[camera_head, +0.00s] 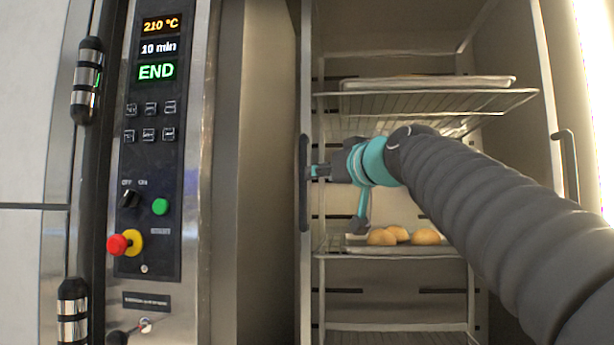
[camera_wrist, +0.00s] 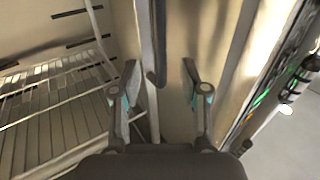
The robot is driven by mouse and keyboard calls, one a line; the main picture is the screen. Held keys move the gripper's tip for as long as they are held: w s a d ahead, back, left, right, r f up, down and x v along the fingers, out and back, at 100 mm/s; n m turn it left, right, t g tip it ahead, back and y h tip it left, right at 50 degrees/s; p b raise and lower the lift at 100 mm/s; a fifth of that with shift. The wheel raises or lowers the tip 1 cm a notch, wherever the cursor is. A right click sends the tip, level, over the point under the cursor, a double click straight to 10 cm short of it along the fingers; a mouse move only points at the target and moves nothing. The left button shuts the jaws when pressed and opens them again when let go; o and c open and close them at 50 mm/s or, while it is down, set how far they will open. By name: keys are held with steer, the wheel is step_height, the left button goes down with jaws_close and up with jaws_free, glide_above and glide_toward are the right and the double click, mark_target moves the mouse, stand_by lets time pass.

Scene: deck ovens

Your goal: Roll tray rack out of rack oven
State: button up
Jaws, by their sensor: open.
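The metal tray rack (camera_head: 430,98) stands inside the oven chamber, with wire shelves and upright posts. A dark vertical handle (camera_head: 303,185) is on its left front post, and another handle (camera_head: 568,165) is on its right post. My gripper (camera_head: 317,172) is open at the left handle. In the wrist view the fingers of my gripper (camera_wrist: 160,75) stand apart, with the handle (camera_wrist: 156,45) and post between them. I cannot tell whether either finger touches. A rack shelf (camera_wrist: 55,95) shows at left there.
A flat tray (camera_head: 430,83) lies on the upper shelf. Several bread rolls (camera_head: 397,235) sit on a lower tray. The control panel (camera_head: 150,150), reading 210 °C, 10 min and END, is left of the opening. My arm crosses the right side of the opening.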

steer(key=p+x, duration=0.2)
steer(key=x, duration=0.8)
steer(key=shift+s, duration=0.1)
steer(key=shift+d, duration=0.1)
jaws_close()
